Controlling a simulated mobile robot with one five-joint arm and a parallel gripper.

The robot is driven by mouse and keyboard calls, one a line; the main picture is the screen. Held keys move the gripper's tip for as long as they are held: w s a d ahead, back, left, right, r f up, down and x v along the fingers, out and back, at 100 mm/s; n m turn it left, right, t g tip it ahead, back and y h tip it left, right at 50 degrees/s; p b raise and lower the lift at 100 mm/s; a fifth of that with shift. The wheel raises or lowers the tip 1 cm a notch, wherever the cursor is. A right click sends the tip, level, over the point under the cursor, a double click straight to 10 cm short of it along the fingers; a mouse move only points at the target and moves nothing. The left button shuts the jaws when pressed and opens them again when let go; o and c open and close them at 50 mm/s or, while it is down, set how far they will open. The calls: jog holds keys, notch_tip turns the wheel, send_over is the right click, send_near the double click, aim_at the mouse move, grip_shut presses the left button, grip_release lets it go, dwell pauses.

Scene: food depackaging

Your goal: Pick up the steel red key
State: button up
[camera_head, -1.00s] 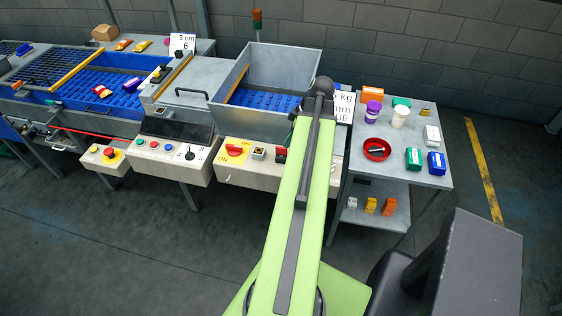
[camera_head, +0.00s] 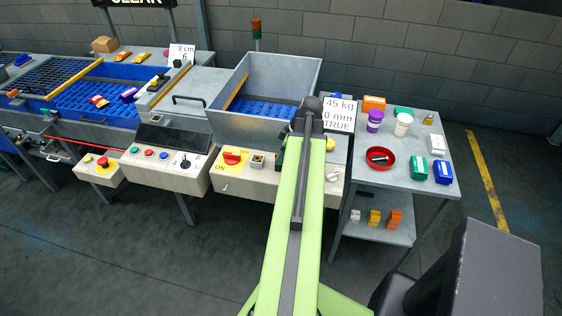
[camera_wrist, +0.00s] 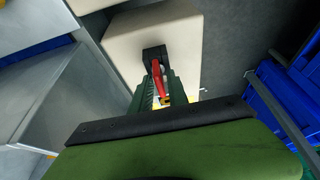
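In the wrist view a red key-like handle (camera_wrist: 157,74) stands in a black block (camera_wrist: 153,53) on a beige panel box. My gripper (camera_wrist: 162,84) has its two dark green fingers on either side of the red handle, with a gap showing between them. I cannot tell whether either finger touches it. In the head view my green arm reaches over the control panel (camera_head: 230,186) and hides the handle. Only a dark green bit shows left of the arm there.
Left of my arm on the panel is a red rotary switch (camera_head: 233,157) on a yellow plate. A metal hopper (camera_head: 292,75) stands behind. At right a grey table (camera_head: 400,180) holds a red bowl (camera_head: 380,164), cups and small boxes. Blue crates (camera_wrist: 285,100) show in the wrist view.

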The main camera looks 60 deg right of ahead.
grip_shut()
